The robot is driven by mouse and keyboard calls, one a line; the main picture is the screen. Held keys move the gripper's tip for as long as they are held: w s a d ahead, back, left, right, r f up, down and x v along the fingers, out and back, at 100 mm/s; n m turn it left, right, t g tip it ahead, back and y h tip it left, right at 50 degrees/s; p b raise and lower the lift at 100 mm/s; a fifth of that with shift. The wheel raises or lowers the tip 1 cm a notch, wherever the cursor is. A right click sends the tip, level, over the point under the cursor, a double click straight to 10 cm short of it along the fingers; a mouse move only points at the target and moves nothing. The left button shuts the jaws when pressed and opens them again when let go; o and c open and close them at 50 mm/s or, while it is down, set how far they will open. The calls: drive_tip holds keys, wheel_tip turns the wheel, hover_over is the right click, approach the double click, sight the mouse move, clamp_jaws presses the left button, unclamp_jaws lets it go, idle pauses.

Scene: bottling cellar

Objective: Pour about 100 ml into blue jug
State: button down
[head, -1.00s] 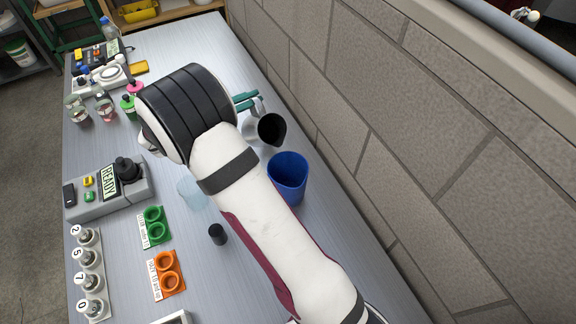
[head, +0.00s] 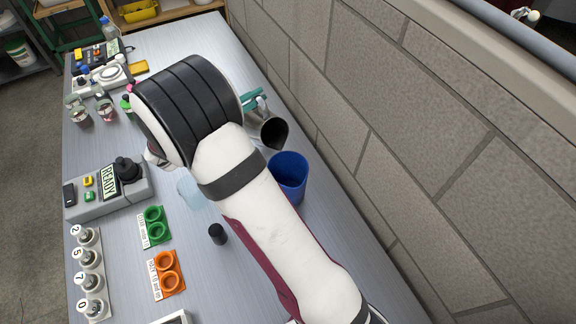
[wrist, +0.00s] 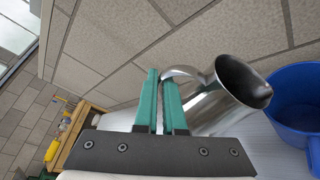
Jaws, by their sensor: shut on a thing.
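A steel pitcher (head: 270,130) with a dark open mouth is held by its handle in my gripper (head: 254,99). In the wrist view my gripper (wrist: 163,85) has its green fingers shut on the handle, and the pitcher (wrist: 222,100) leans with its mouth toward the blue jug (wrist: 296,105). The blue jug (head: 288,178) stands upright on the bench just in front of the pitcher in the head view. The pitcher's mouth is close to the jug's rim, but no stream shows. The liquid inside both cannot be seen.
A clear, pale blue cup (head: 188,190) stands left of the jug, partly behind my arm. A small black cylinder (head: 217,233) stands nearer. A stone wall (head: 360,110) runs along the right. A device reading READY (head: 110,184) sits at left.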

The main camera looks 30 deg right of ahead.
sight(264, 117)
drive_tip(key=shift+s+r+m, duration=0.1)
drive_tip(key=shift+s+m, duration=0.15)
drive_tip(key=shift+m, duration=0.05)
drive_tip(key=shift+s+r+t, duration=0.2)
drive_tip(key=shift+t, duration=0.1)
drive_tip(key=shift+s+d+r+m+h, duration=0.1)
drive_tip(key=shift+s+r+m+h, duration=0.25)
drive_tip(key=shift+m, duration=0.25)
idle(0.7)
drive_tip(key=shift+s+d+r+m+t, duration=0.1)
drive_tip(key=shift+s+r+m+t, duration=0.15)
drive_tip(key=shift+s, duration=0.4)
drive_tip(key=shift+s+d+r+m+t, duration=0.15)
drive_tip(key=shift+s+m, duration=0.2)
drive_tip(key=shift+s, duration=0.25)
drive_tip(key=w, duration=0.1)
drive_tip(key=w+f+n, duration=0.1)
drive_tip(key=w+f+n+g, duration=0.1)
drive_tip(key=w, duration=0.1)
drive_tip(key=shift+a, duration=0.35)
drive_tip(key=shift+w+n+g, duration=0.3)
drive_tip(key=shift+w+n, duration=0.15)
drive_tip(key=shift+n, duration=0.25)
drive_tip(key=shift+w+a+f+n+y, duration=0.1)
drive_tip(key=shift+w+f+n+y, duration=0.2)
drive_tip(key=shift+n+y, duration=0.15)
drive_tip(key=shift+w+f+n+g, duration=0.2)
drive_tip(key=shift+f+n+g, duration=0.05)
drive_tip(key=shift+f+g, duration=0.15)
